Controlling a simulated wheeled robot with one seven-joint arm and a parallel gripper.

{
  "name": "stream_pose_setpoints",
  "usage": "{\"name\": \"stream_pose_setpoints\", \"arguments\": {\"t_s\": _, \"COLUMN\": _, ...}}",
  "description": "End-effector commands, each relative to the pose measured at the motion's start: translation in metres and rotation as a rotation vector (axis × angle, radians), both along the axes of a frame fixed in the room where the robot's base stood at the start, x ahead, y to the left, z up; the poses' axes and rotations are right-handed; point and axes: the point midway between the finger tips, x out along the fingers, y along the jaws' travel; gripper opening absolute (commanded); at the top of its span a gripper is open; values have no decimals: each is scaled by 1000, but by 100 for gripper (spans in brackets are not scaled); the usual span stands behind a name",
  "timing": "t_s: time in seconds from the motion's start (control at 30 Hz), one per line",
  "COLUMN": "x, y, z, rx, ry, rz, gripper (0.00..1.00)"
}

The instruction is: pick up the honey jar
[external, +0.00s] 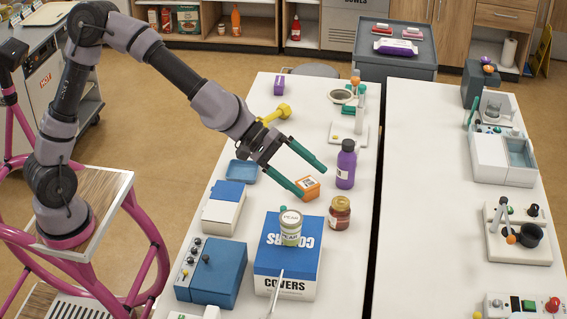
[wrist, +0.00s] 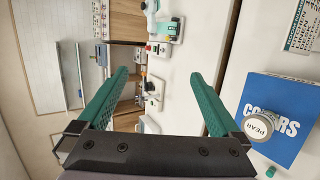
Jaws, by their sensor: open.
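A small reddish-brown jar (external: 340,212) with a brownish lid and a pale label stands upright on the white table in the external view. It looks like the honey jar, but I cannot read its label. My gripper (external: 312,181) is open and empty, above the table and up-left of this jar in the picture, apart from it. In the wrist view my gripper (wrist: 158,76) shows both green fingers spread with nothing held between them. I do not make out the brown jar in the wrist view.
A jar labelled PEAR (external: 291,227) stands on the blue-and-white COVERS box (external: 273,262). An orange box (external: 308,188) lies by my fingertips, and a purple bottle (external: 346,165) stands behind the brown jar. Bare white tabletop (external: 349,262) lies in front of the brown jar.

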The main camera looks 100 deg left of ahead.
Motion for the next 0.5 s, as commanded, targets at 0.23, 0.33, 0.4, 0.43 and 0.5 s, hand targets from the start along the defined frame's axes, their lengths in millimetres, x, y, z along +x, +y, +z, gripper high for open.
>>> {"name": "stream_pose_setpoints", "arguments": {"t_s": 0.23, "x": 52, "y": 128, "z": 42, "rx": -707, "ry": -167, "rz": 404, "gripper": 100}}
{"name": "stream_pose_setpoints", "arguments": {"t_s": 0.33, "x": 55, "y": 184, "z": 60, "rx": -943, "ry": -240, "rz": 528, "gripper": 100}}
{"name": "stream_pose_setpoints", "arguments": {"t_s": 0.4, "x": 53, "y": 224, "z": 71, "rx": -1088, "ry": -290, "rz": 604, "gripper": 100}}
{"name": "stream_pose_setpoints", "arguments": {"t_s": 0.43, "x": 51, "y": 240, "z": 75, "rx": -1148, "ry": -311, "rz": 633, "gripper": 100}}
{"name": "stream_pose_setpoints", "arguments": {"t_s": 0.5, "x": 44, "y": 280, "z": 84, "rx": -1284, "ry": -363, "rz": 699, "gripper": 100}}
